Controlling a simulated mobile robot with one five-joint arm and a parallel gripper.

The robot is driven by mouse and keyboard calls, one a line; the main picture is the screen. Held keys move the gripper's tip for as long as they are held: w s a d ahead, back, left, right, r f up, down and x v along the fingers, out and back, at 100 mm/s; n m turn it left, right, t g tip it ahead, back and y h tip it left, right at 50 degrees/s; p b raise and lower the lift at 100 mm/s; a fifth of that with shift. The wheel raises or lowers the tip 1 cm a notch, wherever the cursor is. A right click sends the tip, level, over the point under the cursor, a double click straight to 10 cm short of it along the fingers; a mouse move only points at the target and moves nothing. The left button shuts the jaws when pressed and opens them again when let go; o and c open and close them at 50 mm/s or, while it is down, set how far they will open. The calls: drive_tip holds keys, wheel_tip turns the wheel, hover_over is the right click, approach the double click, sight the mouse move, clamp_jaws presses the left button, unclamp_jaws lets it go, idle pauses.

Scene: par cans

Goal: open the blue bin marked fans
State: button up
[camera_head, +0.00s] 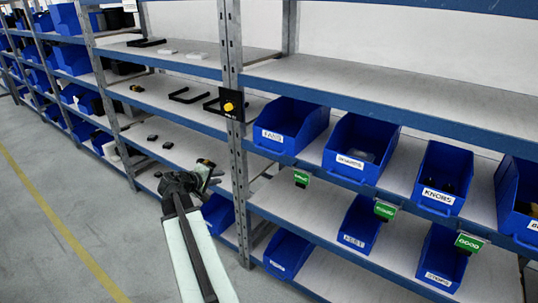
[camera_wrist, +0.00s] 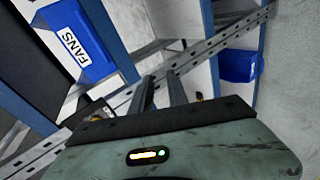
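The blue bin marked FANS (camera_head: 301,130) stands on the middle shelf, the leftmost of a row of blue bins right of the grey upright post. Its white label is on the front. In the wrist view the FANS bin (camera_wrist: 84,57) shows at the upper left, tilted by the camera angle, and its label reads clearly. My gripper (camera_head: 207,172) is left of and lower than the bin, in front of the shelves and apart from it. In the wrist view the two fingers of my gripper (camera_wrist: 160,78) stand apart with nothing seen between them.
The upright post (camera_head: 235,165) with a yellow button (camera_head: 228,106) stands between my gripper and the bin. Other blue bins, one marked KNOBS (camera_head: 443,172), stand to the right. Green tags (camera_head: 301,178) hang from the shelf edge. The aisle floor (camera_head: 60,210) at left is clear.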

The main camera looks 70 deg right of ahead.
sight(268, 151)
drive_tip(key=s+d+r+g+h, duration=0.25)
drive_tip(key=s+d+r, duration=0.25)
drive_tip(key=s+d, duration=0.65)
drive_tip(key=shift+n, duration=0.3)
drive_tip(key=b+x, duration=0.2)
drive_tip(key=x, duration=0.5)
drive_tip(key=shift+s+d+r, duration=0.1)
drive_tip(key=shift+s+d, duration=0.2)
drive_tip(key=shift+d, duration=0.05)
clamp_jaws()
